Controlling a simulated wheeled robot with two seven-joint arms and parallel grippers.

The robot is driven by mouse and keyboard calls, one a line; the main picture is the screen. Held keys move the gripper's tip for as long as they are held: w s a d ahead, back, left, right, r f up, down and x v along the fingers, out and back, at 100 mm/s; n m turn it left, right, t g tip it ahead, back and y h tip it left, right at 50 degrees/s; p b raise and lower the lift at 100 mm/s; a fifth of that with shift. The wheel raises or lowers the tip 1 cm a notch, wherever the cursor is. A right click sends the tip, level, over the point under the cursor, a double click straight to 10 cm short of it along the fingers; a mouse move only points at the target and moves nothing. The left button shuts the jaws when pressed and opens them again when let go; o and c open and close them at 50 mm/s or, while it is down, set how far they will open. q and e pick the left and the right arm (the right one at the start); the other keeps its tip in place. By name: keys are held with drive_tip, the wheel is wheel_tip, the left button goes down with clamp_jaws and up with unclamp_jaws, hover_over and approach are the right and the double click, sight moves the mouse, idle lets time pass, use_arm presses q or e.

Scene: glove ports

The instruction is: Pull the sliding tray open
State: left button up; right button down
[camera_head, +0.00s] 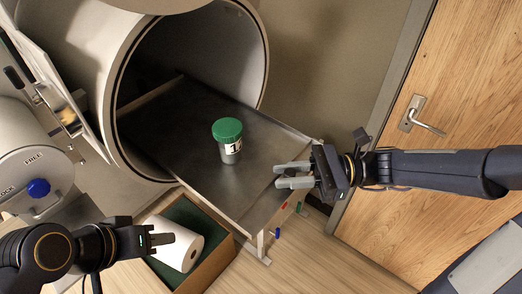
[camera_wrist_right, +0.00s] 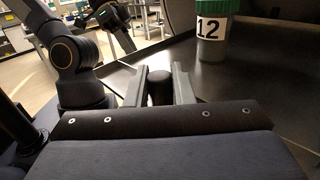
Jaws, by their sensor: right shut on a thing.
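The sliding tray (camera_head: 190,140) is a dark metal sheet that reaches well out of the round chamber opening (camera_head: 253,50). A jar with a green lid (camera_head: 228,140) stands upright on it; its label reads 12 in the right wrist view (camera_wrist_right: 211,30). My right gripper (camera_head: 279,176) is at the tray's outer edge. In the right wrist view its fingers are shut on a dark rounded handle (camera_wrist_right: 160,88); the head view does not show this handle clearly. My left gripper (camera_head: 172,239) is at lower left, apart from the tray, its jaw gap unclear.
A box (camera_head: 222,262) with a white roll (camera_head: 180,250) is below the tray, near my left gripper. The open chamber door (camera_head: 60,80) is at left. A cylinder with a blue knob (camera_head: 38,188) is below it. A wooden door (camera_head: 460,80) stands at right.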

drive_tip(key=s+d+p, duration=0.2)
drive_tip(key=s+d, duration=0.3)
drive_tip(key=d, duration=0.2)
drive_tip(key=shift+s+d, duration=0.15)
drive_tip(key=shift+s, duration=0.15)
drive_tip(key=c, duration=1.3)
unclamp_jaws()
drive_tip(key=w+d+b, duration=0.1)
drive_tip(key=d, duration=0.6)
drive_tip(key=shift+d, duration=0.35)
